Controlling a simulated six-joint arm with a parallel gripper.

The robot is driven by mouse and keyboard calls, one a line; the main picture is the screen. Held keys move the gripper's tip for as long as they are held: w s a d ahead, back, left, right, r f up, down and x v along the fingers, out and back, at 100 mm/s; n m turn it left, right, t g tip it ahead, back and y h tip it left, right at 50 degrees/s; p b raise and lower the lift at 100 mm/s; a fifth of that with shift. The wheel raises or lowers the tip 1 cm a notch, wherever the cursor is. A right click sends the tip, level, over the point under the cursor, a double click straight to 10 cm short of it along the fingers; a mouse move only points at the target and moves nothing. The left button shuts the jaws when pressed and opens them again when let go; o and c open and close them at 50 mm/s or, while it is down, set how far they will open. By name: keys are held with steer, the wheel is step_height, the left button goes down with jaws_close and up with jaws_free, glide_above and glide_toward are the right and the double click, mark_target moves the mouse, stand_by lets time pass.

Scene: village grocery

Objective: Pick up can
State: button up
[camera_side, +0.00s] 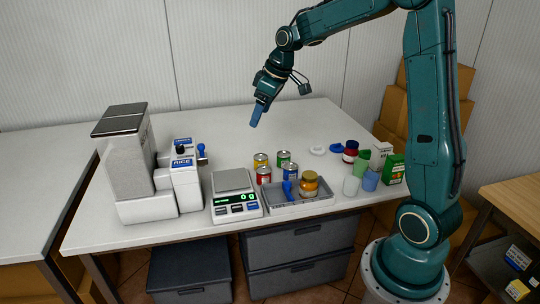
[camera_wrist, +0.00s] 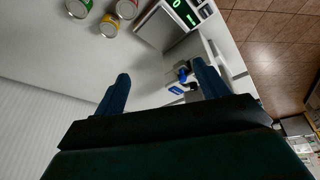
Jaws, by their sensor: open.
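Several small cans stand together on the white table in the side view: a yellow can (camera_side: 261,160), a green can (camera_side: 284,157), a red can (camera_side: 264,176) and a blue can (camera_side: 290,171). The wrist view shows the green can (camera_wrist: 78,8), the red can (camera_wrist: 127,9) and the yellow can (camera_wrist: 109,27) at its top left; the blue can is not seen there. My gripper (camera_side: 256,117) hangs in the air above the table, behind and above the cans. Its fingers (camera_wrist: 161,70) are apart and empty in the wrist view.
A scale (camera_side: 235,199) and a grey tray (camera_side: 300,206) with an orange jar (camera_side: 308,184) and a blue scoop stand in front of the cans. The rice dispenser (camera_side: 185,183) is left. Cups, a dark jar (camera_side: 350,151) and boxes are right. The table behind the cans is clear.

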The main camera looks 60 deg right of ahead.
steer(key=w+d+f, duration=0.4)
steer(key=d+f, duration=0.3)
steer(key=d, duration=0.1)
steer(key=n, duration=0.1)
glide_toward(261, 157)
steer(key=d+r, duration=0.1)
steer(key=r, duration=0.1)
steer(key=shift+s+d+f+y, duration=0.1)
steer(key=shift+s+f+y, duration=0.15)
steer(key=shift+y, duration=0.15)
steer(key=shift+x, duration=4.3)
steer(key=shift+x, duration=2.6)
steer(key=shift+c, duration=0.4)
